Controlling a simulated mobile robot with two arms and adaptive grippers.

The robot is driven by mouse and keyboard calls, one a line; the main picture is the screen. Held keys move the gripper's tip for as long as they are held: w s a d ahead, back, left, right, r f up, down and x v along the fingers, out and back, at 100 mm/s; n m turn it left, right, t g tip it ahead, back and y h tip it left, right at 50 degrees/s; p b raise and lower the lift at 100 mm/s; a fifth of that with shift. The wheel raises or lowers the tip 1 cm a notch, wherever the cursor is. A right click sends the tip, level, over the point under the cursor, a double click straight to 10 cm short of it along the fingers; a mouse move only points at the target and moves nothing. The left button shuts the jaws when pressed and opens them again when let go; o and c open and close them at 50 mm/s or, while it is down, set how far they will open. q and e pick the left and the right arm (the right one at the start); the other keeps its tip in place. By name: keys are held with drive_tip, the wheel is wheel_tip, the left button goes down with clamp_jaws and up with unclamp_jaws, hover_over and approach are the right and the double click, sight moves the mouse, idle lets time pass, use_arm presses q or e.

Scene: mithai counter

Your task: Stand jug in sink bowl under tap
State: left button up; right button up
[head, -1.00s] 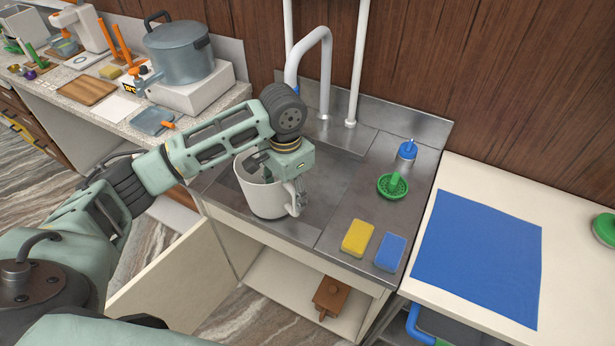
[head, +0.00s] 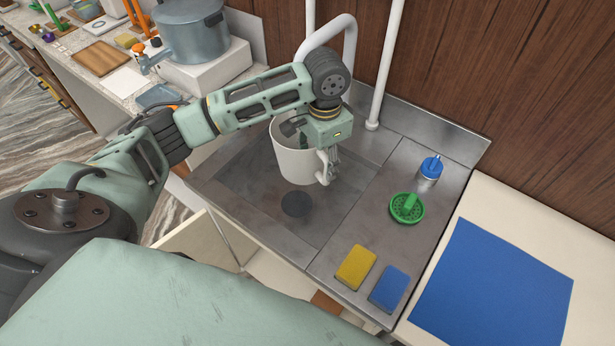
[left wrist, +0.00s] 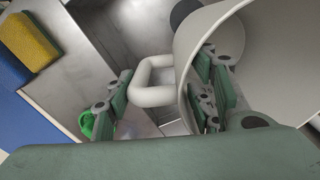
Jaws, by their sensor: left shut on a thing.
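The off-white jug (head: 296,161) hangs roughly upright over the rear part of the steel sink bowl (head: 255,185), its handle to the right. My left gripper (head: 330,155) is shut on the jug at its handle side. In the left wrist view the jug (left wrist: 250,55) fills the upper right, with its handle (left wrist: 152,82) between the finger parts of my gripper (left wrist: 160,95). The white curved tap (head: 322,30) rises behind the jug; my wrist and the jug hide its outlet. A gap between jug and bowl floor cannot be judged exactly. My right gripper is out of view.
A dark drain (head: 297,204) shows in front of the jug. On the right drainboard lie a yellow sponge (head: 355,267), a blue sponge (head: 389,289), a green round item (head: 407,208) and a blue-capped bottle (head: 431,168). A white upright pipe (head: 386,65) stands behind the sink.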

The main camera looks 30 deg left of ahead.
sight(321, 177)
use_arm(q)
drive_tip(key=f+b, duration=0.1)
drive_tip(key=f, duration=0.1)
drive_tip(key=f+b, duration=0.1)
drive_tip(key=f, duration=0.1)
drive_tip(key=f+b, duration=0.1)
drive_tip(key=b, duration=0.1)
drive_tip(key=shift+s+f, duration=0.35)
drive_tip(key=shift+f, duration=0.05)
drive_tip(key=shift+w+f+b, duration=0.2)
drive_tip(key=shift+f+b, duration=0.05)
drive_tip(key=shift+b, duration=0.15)
drive_tip(key=w+n+b, duration=0.2)
drive_tip(key=n+b, duration=0.1)
drive_tip(key=shift+d, duration=0.4)
drive_tip(key=shift+n+y, duration=0.3)
drive_tip(key=shift+n, duration=0.4)
drive_tip(key=shift+w+d+f, duration=0.1)
drive_tip(key=shift+w+f, duration=0.05)
drive_tip(key=shift+f, duration=1.45)
drive_tip(key=shift+w+a+f, duration=0.1)
drive_tip(key=shift+w+f, duration=0.05)
drive_tip(key=shift+f, duration=1.45)
drive_tip(key=shift+w+d+f, duration=0.1)
drive_tip(key=shift+w+f, duration=0.05)
drive_tip(key=shift+f, duration=1.45)
